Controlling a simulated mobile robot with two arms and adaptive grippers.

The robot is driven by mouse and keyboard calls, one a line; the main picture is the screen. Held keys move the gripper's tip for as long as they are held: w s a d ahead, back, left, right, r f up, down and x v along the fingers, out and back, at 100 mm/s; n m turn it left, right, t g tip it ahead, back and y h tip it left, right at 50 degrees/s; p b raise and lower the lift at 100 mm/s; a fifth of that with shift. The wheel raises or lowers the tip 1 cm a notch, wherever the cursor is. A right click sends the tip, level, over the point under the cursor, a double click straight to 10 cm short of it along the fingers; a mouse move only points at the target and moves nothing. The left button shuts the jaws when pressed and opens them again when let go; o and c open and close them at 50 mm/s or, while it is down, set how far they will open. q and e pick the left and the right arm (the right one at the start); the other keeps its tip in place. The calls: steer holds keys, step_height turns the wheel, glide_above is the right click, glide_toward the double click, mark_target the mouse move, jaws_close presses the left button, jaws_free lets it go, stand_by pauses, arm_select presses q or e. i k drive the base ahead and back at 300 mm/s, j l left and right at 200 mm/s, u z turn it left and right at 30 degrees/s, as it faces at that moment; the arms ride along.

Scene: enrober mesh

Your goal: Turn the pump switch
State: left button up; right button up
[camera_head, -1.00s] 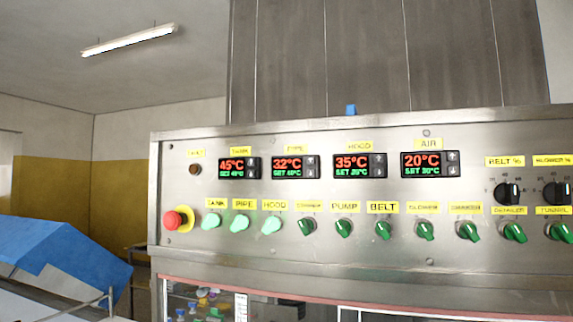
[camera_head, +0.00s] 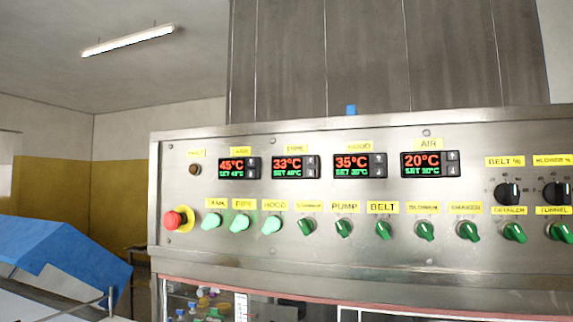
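The pump switch (camera_head: 343,229) is a green rotary knob under a yellow PUMP label (camera_head: 344,207) in the lower row of the steel control panel (camera_head: 300,260). Its handle is tilted, like the dark green BELT knob (camera_head: 383,230) to its right. To its left is another dark green knob (camera_head: 307,227) with a label too small to read. The TANK (camera_head: 211,221), PIPE (camera_head: 239,223) and HOOD (camera_head: 271,224) knobs look brighter, as if lit. Neither of my grippers shows in the head view.
A red emergency button (camera_head: 173,220) on a yellow plate sits at the panel's left end. Temperature displays (camera_head: 295,166) line the upper row, and black dials (camera_head: 507,193) are at right. A blue cover (camera_head: 60,255) stands at lower left. Nothing blocks the panel front.

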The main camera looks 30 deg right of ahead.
mark_target(344, 228)
steer(key=z, duration=1.35)
